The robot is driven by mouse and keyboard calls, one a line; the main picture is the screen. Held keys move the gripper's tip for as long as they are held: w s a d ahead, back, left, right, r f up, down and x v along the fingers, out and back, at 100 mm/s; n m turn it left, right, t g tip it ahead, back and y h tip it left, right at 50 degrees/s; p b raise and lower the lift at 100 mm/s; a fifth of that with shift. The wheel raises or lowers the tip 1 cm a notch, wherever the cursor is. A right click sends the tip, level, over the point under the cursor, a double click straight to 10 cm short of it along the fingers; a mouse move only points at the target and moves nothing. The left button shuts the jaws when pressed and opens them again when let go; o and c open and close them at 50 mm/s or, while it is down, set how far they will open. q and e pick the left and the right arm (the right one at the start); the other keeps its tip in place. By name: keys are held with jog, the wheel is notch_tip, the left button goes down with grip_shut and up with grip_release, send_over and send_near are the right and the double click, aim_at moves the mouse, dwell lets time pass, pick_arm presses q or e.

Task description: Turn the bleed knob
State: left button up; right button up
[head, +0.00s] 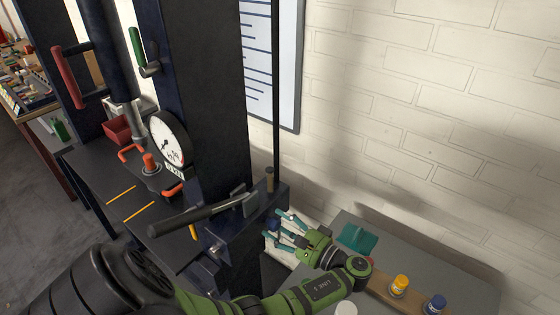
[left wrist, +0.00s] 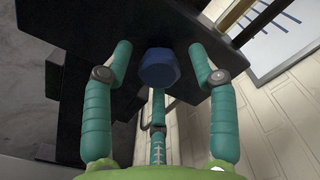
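The blue bleed knob (left wrist: 159,68) sits on the underside edge of a dark metal part in the left wrist view. My left gripper (left wrist: 159,62) has its teal fingers spread around it, with clear gaps between the knob and the two side fingers. The third finger comes up below the knob; I cannot tell whether it touches. In the head view my left gripper (head: 283,230) is at the right side of the dark press, beside the pump block (head: 240,225). The knob is hard to make out there. My right gripper is not in view.
The press has a round gauge (head: 170,138) and a long black pump lever (head: 198,215) close to my left arm. A brick wall stands behind.

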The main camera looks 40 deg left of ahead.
pick_arm(q)
jog(key=shift+d, duration=0.25)
jog(key=shift+w+d, duration=0.1)
jog(key=shift+d, duration=0.75)
jog(key=d, duration=0.6)
jog(key=shift+w+b, duration=0.35)
jog(key=shift+b, duration=0.1)
dwell(0.3)
